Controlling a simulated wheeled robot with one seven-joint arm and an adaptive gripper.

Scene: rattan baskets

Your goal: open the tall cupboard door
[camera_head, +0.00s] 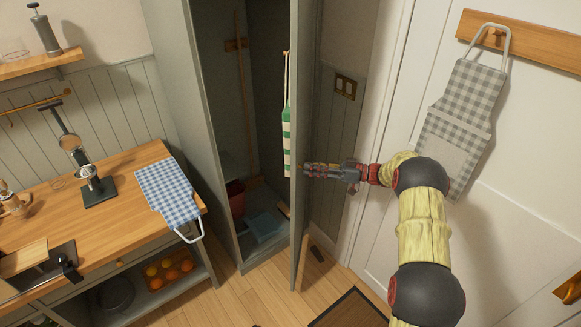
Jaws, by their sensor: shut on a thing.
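The tall grey-green cupboard (180,100) stands in the middle of the view with its front open. Its door (299,230) is swung out to the right and shows nearly edge-on. My gripper (308,170) comes in from the right and is shut at the door's outer face, near mid-height. Its fingertips meet the door, but the exact part they grip, such as a handle, is too small to make out. A green-and-white striped cloth (288,140) hangs at the door's inner side.
Inside the cupboard are a broom handle (243,90), a red bucket (236,198) and a blue dustpan-like item (264,227). A wooden counter (110,205) stands left. A checked apron (458,115) hangs right. A dark framed mat (350,308) lies on the floor.

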